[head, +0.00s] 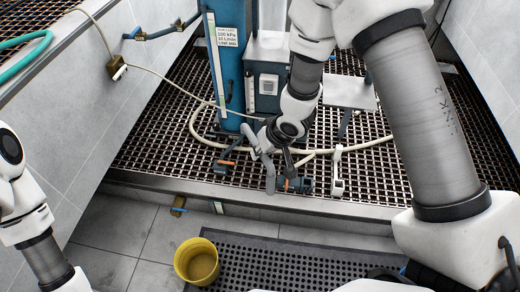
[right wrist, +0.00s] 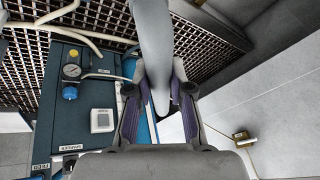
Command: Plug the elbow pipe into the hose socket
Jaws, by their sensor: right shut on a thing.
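My right gripper (head: 268,152) is shut on a grey elbow pipe (head: 251,134), held above the grating in front of the blue column. In the right wrist view the two fingers (right wrist: 162,95) clasp the pipe (right wrist: 152,30), which extends up out of the frame. A cream hose (head: 199,133) loops over the grating around the column. Blue fittings with orange parts, one on the left (head: 223,166) and one on the right (head: 295,185), lie near the grating's front edge. I cannot tell which part is the hose socket. My left gripper is out of view.
A white upright fitting (head: 338,172) stands right of the held pipe. The blue column (head: 226,70) and a grey cabinet (head: 268,70) stand behind. A yellow bucket (head: 197,262) is on the floor beside a black mat (head: 290,262).

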